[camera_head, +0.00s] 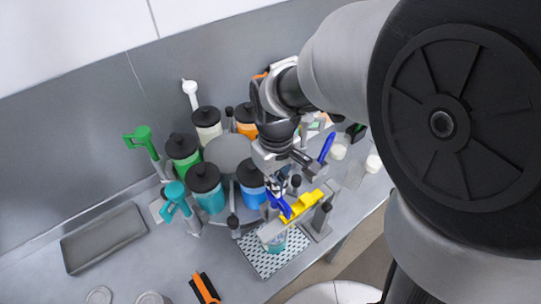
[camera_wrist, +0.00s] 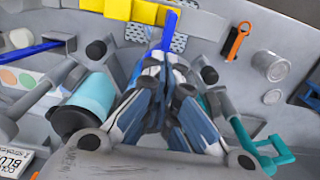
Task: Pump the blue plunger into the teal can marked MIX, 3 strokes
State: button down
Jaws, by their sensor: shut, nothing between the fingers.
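The blue plunger handle (camera_head: 279,206) is at the front of the canister ring, above a teal can (camera_head: 276,246) on a perforated grid plate. No MIX lettering is readable. My gripper (camera_head: 281,196) points down beside the handle, shut and empty. In the wrist view, my gripper's fingers (camera_wrist: 158,64) are closed together, with the blue handle (camera_wrist: 171,21) just beyond their tips. Whether they touch it is unclear. The can is hidden behind the fingers in the wrist view.
A yellow bar (camera_head: 302,206) lies close beside the blue handle. Black-lidded canisters, including a blue one (camera_head: 251,190) and a teal one (camera_head: 207,188), crowd the left. A teal lever (camera_head: 175,197) sticks out there. A grey tray (camera_head: 104,238) and an orange-and-black tool (camera_head: 205,288) lie on the bench.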

jog(key=shift+r+p, duration=2.55)
jog(key=shift+r, duration=0.7)
notch_tip(320, 180, up, 6)
jog(key=p, duration=0.4)
jog(key=shift+p, duration=0.35)
